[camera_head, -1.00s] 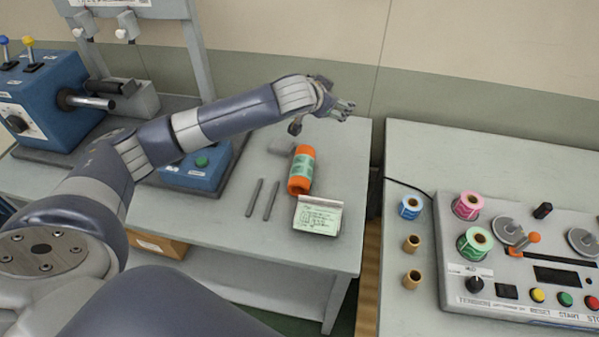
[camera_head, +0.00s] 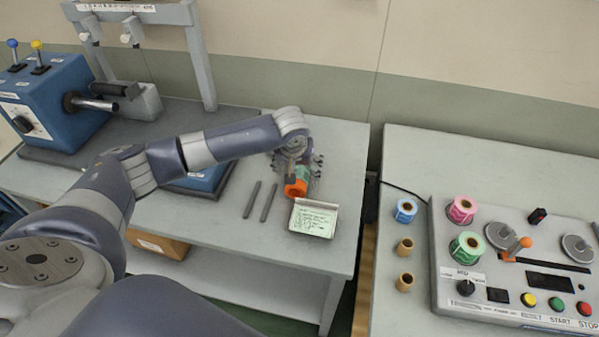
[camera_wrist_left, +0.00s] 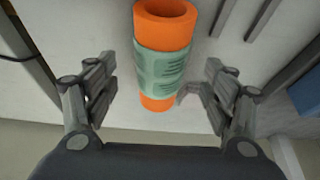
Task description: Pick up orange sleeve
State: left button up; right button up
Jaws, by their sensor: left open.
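My left gripper (camera_wrist_left: 161,92) is open, with one finger on each side of the sleeve's lower part. The right finger's tip looks close to the sleeve; I cannot tell whether it touches. My right gripper is not in view.
A blue machine (camera_head: 55,100) is at the far left. The right table holds label rolls (camera_head: 462,210) and a control panel (camera_head: 520,285).

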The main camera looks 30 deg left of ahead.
aim_at(299, 169)
pick_arm(q)
jog(key=shift+p+x, duration=0.35)
jog(key=shift+x, duration=1.95)
jog(key=shift+w+a+r, duration=0.1)
jog(key=shift+w, duration=0.05)
jog(key=c, duration=1.6)
notch_tip(299, 169, up, 10)
jog(key=shift+b, duration=0.65)
jog(key=shift+r, duration=0.2)
jog(key=s+d+r+m, duration=0.1)
jog(key=s+d+r, duration=0.4)
jog(key=s, duration=0.3)
jog(key=s+d+r+m+h, duration=0.1)
jog(key=s+d+r+m, duration=0.1)
jog(key=s+d+r, duration=0.3)
jog(key=s+d, duration=0.1)
jog(key=s, duration=0.2)
jog(key=shift+m, duration=0.3)
